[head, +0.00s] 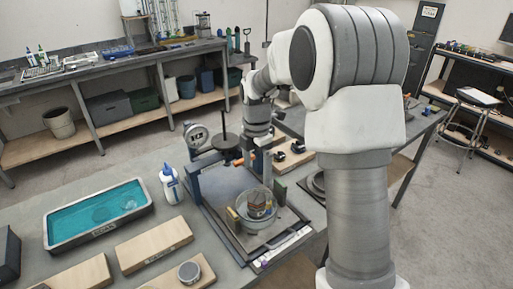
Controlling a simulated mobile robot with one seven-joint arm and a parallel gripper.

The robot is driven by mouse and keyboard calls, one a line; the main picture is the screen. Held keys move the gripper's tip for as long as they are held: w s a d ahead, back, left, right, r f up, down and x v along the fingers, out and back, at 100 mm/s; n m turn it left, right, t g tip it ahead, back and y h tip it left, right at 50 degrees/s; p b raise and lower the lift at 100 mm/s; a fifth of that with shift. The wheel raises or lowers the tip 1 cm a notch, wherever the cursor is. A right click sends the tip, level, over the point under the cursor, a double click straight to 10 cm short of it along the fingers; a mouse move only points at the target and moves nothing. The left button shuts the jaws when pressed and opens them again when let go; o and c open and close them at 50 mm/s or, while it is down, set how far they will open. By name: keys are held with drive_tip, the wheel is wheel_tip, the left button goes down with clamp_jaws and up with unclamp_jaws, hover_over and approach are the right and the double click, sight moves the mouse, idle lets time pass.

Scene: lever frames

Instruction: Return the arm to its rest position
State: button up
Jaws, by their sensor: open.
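My arm rises in the right half of the head view, bends over at its large white and grey joint, and reaches away to the left. Its wrist points down behind the lever press. My gripper (254,154) is small and dark at the wrist's lower end, beyond the press frame (214,190). It is open, and its fingers are hard to make out. I see nothing held in it. The press has a round dial gauge (196,137) and a dark disc (226,141) on a post. A clear round bowl (257,222) with small blocks stands on its base.
A cluttered bench (100,72) runs along the back. A stool (472,110) stands at the right.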

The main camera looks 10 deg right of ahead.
drive_tip(key=s+r+m+t, duration=0.2)
drive_tip(key=s+r+m, duration=0.45)
drive_tip(key=r, duration=0.65)
drive_tip(key=s+r+m+t, duration=0.1)
drive_tip(key=s+m+t, duration=0.2)
drive_tip(key=s+m, duration=1.3)
drive_tip(key=s, duration=0.4)
drive_tip(key=shift+t, duration=0.3)
